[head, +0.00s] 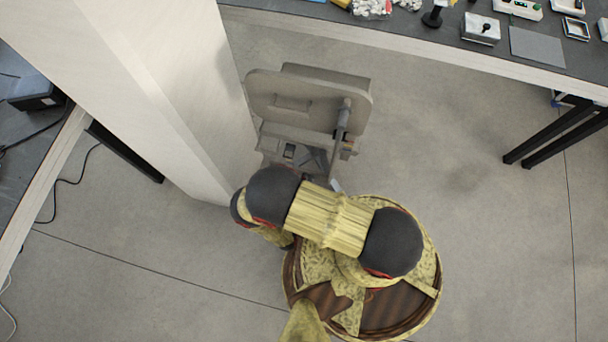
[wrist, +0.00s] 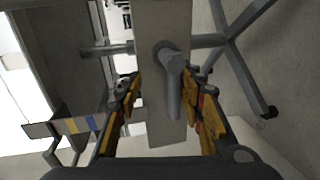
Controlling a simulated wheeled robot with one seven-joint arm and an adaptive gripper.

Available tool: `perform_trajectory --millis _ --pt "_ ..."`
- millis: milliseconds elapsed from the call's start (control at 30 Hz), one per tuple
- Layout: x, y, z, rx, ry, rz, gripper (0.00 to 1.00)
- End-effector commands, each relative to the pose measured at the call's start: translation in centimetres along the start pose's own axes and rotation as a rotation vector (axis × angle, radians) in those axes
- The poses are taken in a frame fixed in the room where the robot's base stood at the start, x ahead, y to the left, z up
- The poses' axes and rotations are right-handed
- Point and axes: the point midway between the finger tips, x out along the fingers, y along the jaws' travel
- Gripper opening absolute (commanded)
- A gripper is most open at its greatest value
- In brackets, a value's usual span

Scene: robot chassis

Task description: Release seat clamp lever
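A grey lever (wrist: 174,88) with a round pivot end shows in the middle of the wrist view, its handle pointing down the picture. It lies against a flat grey-beige panel (wrist: 148,18). My gripper (wrist: 164,78) is open, with one yellow-and-black finger on each side of the lever. No contact between fingers and lever is visible. In the head view, a grey-beige seat-like unit (head: 285,90) stands by the pale column, with a grey rod-like part (head: 343,115) at its right side. My arm hides the gripper in that view.
A pale column (head: 165,90) stands close left of the unit. A workbench (head: 480,60) with small items runs along the top right. Dark table legs (head: 550,135) stand at right. In the wrist view, grey legs (wrist: 240,60) spread at upper right. Open floor lies right of the unit.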

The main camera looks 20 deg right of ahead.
Motion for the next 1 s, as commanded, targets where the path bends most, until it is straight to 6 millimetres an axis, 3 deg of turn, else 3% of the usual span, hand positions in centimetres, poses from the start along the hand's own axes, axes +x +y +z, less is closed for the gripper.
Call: perform_trajectory --millis 100,300,433,533,567,700,1000 --pt "-0.4 1.9 0.3 -0.003 -0.005 0.008 0.32" --pt "-0.9 4.7 0.6 -0.008 -0.009 0.012 0.67" --pt "-1.3 6.3 0.8 -0.010 -0.009 0.012 0.80" --pt "-1.4 7.3 0.8 -0.011 -0.012 0.012 0.79" --pt "-1.5 7.5 0.8 -0.012 -0.011 0.011 0.74" --pt "-1.6 8.1 0.7 -0.009 -0.010 0.009 0.30" --pt "-1.6 8.1 0.5 -0.006 -0.007 0.007 0.30"
